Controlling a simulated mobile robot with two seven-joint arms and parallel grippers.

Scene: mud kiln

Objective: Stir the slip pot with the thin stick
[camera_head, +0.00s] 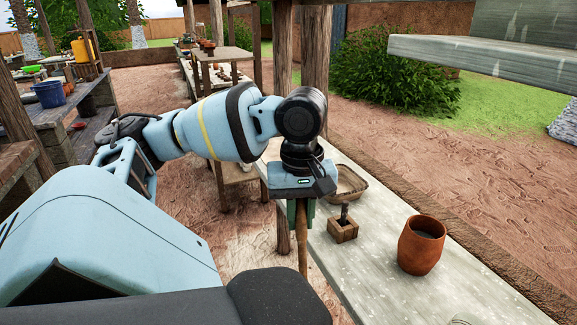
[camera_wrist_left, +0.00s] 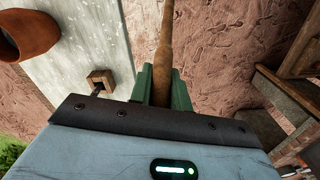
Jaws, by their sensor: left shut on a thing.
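The thin stick (camera_head: 302,250) is brown and hangs roughly upright from my left gripper (camera_head: 301,212). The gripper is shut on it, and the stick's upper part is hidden. In the left wrist view the stick (camera_wrist_left: 165,35) runs out between the green fingers (camera_wrist_left: 162,86). It appears beside the table's left edge, over the ground. The slip pot (camera_head: 421,247) is a reddish-brown clay pot with grey slip inside. It stands on the table to the right, apart from the stick. It also shows at the upper left of the wrist view (camera_wrist_left: 32,28). My right gripper is not in view.
A small wooden block with a dark upright piece (camera_head: 343,230) stands on the pale table (camera_head: 385,285) between stick and pot. A shallow brown tray (camera_head: 350,184) lies behind it. A grey slab (camera_head: 480,55) overhangs at upper right. A wooden post (camera_head: 283,120) stands behind my arm.

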